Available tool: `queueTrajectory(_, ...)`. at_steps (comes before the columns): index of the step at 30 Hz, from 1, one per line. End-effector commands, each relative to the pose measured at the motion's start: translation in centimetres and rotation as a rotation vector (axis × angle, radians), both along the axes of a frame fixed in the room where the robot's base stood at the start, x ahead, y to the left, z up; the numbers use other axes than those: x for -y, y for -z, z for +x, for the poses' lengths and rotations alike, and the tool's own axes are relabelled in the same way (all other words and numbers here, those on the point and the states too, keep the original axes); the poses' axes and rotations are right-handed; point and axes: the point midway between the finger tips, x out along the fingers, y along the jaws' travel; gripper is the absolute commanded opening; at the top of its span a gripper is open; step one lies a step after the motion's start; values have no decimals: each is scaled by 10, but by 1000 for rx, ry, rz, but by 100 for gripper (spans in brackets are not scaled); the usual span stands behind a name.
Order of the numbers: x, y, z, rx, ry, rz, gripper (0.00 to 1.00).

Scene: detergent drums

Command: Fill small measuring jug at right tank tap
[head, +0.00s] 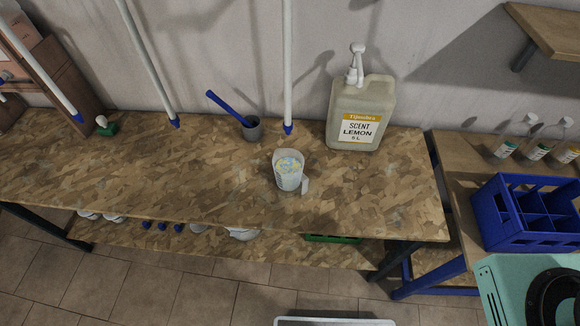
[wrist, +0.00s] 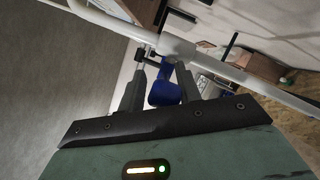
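I cannot identify a tank or its tap for certain in either view. In the head view, a whitish cup-like vessel (head: 288,179) stands upright on the wooden bench (head: 210,192), with pale speckled contents and a small white part at its lower right. I cannot tell whether it is the small measuring jug. My gripper (wrist: 164,66) shows only in the wrist view. Its two dark fingers stand apart, with a blue rounded part (wrist: 165,94) seen between them. Whether they touch or hold that part is unclear. A white pipe-like bar (wrist: 175,46) crosses near the fingertips.
A lemon scent canister (head: 362,108) with a pump stands at the bench's back right. White rods (head: 287,60) with blue ends stand or hang along the back. A blue crate (head: 510,225) and clear bottles are at right.

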Motion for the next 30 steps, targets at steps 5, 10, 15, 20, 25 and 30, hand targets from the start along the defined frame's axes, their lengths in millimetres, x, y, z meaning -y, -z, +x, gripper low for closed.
queueTrajectory(5,2,-2,1,3,3,1,39)
queueTrajectory(10,0,0,0,0,-1,-2,39)
queueTrajectory(15,-2,-2,-1,0,-4,-4,39)
queueTrajectory(20,-2,-2,-1,-1,-5,-5,39)
queueTrajectory(25,-2,-2,-1,-2,-6,-5,57)
queueTrajectory(30,-3,-2,-1,-2,-7,-5,57)
